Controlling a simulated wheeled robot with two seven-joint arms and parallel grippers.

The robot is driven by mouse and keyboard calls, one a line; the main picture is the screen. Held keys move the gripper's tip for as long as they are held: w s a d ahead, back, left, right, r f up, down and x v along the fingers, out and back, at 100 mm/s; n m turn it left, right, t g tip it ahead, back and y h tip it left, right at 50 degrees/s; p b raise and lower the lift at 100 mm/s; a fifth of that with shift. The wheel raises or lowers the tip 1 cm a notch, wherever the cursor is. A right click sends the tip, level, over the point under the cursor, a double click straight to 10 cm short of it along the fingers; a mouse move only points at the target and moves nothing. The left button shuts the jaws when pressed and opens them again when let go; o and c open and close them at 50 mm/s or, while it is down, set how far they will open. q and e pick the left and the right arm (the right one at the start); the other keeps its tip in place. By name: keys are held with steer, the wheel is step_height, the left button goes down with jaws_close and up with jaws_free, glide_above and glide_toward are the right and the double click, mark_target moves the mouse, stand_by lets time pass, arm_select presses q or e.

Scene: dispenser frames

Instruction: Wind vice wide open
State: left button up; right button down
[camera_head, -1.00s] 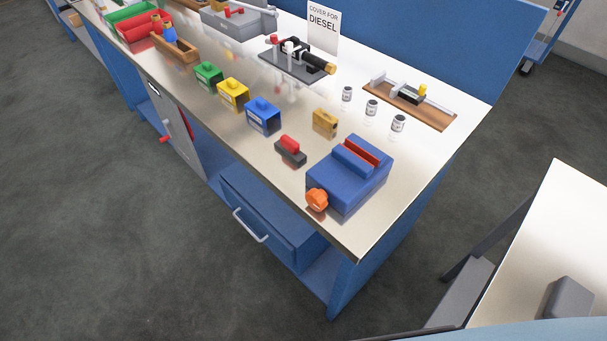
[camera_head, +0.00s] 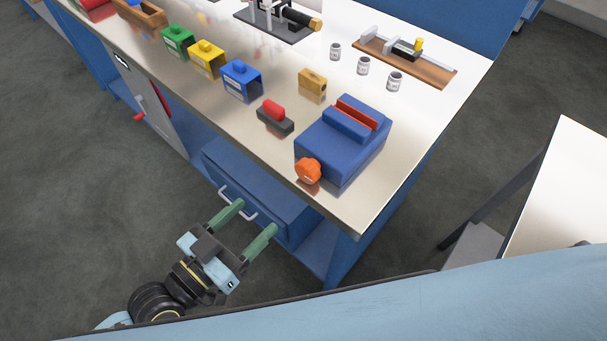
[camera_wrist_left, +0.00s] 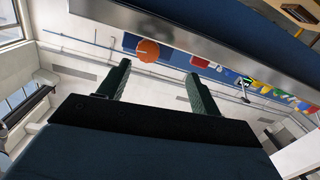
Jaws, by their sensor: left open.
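The blue vice (camera_head: 343,143) sits on the bench top near its front right corner. Its red-lined jaws show a narrow gap on top. An orange knob (camera_head: 308,171) is on its front face, near the bench edge. My left gripper (camera_head: 243,220) is open and empty, in front of the bench and lower than its top, left of the knob. In the left wrist view the orange knob (camera_wrist_left: 148,50) appears beyond the green fingers, nearer the left one, beside the bench edge. My right gripper does not show.
A red-handled block (camera_head: 274,116) lies left of the vice. Blue (camera_head: 241,82), yellow (camera_head: 206,60) and green (camera_head: 177,43) boxes line the bench's front. A drawer with a handle (camera_head: 238,204) is under the bench top, close to my left fingers. A wooden block (camera_head: 312,82) stands behind.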

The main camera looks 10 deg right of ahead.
arm_select(q)
steer(key=r, duration=0.2)
glide_toward(303, 173)
steer(key=x, duration=0.2)
steer(key=shift+h, duration=0.4)
steer(key=x, duration=0.7)
steer(key=shift+w+f, duration=0.15)
steer(key=shift+f, duration=0.15)
steer(key=shift+w+d, duration=0.3)
steer(key=shift+d, duration=0.05)
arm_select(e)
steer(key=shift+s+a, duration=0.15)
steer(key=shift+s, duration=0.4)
arm_select(q)
steer(key=c, duration=1)
steer(key=shift+o, duration=0.2)
steer(key=shift+n+p, duration=0.4)
steer(key=shift+n, duration=1.7)
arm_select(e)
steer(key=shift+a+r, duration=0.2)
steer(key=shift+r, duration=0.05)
